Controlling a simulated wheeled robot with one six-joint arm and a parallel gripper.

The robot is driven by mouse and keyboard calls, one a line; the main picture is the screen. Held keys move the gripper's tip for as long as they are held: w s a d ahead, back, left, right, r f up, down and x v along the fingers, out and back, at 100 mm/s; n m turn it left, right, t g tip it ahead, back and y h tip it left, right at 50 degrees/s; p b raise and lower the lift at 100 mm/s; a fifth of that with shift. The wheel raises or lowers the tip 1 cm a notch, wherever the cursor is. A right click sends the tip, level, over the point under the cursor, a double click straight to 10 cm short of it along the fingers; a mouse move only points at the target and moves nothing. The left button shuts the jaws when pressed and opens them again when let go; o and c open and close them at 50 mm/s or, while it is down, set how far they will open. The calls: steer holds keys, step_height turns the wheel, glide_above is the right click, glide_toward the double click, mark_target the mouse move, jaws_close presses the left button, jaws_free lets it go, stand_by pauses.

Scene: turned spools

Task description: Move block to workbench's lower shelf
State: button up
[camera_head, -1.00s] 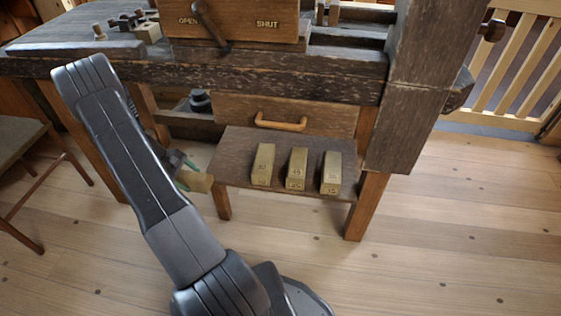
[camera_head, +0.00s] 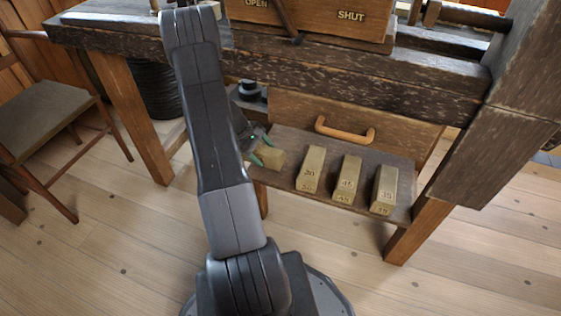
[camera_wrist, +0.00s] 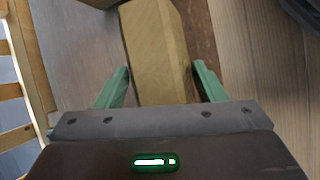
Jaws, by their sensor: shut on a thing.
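A tan wooden block (camera_head: 269,157) is between the green fingers of my gripper (camera_head: 257,150), at the left end of the workbench's lower shelf (camera_head: 335,205). The wrist view also shows the block (camera_wrist: 156,50), reaching away from between the fingertips (camera_wrist: 160,85). My gripper is shut on it. Whether the block touches the shelf cannot be told. Three similar blocks stand in a row on the shelf, marked 30 (camera_head: 311,169), 45 (camera_head: 346,179) and 35 (camera_head: 385,189). My arm hides part of the workbench.
The workbench top (camera_head: 330,62) overhangs the shelf. A drawer with a wooden handle (camera_head: 345,130) sits behind the blocks. A dark round thing (camera_head: 249,91) is behind my gripper. A chair (camera_head: 50,115) stands at the left. The floor in front is clear.

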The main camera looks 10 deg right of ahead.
mark_target(278, 151)
steer(key=d, duration=0.2)
steer(key=s+d+b, duration=0.1)
steer(key=d, duration=0.2)
steer(key=shift+s+d, duration=0.1)
steer(key=shift+d, duration=0.1)
steer(key=shift+f+b, duration=0.85)
steer(key=shift+f, duration=0.9)
steer(key=shift+f, duration=0.2)
steer(key=o, duration=1.2)
steer(key=shift+r, duration=0.1)
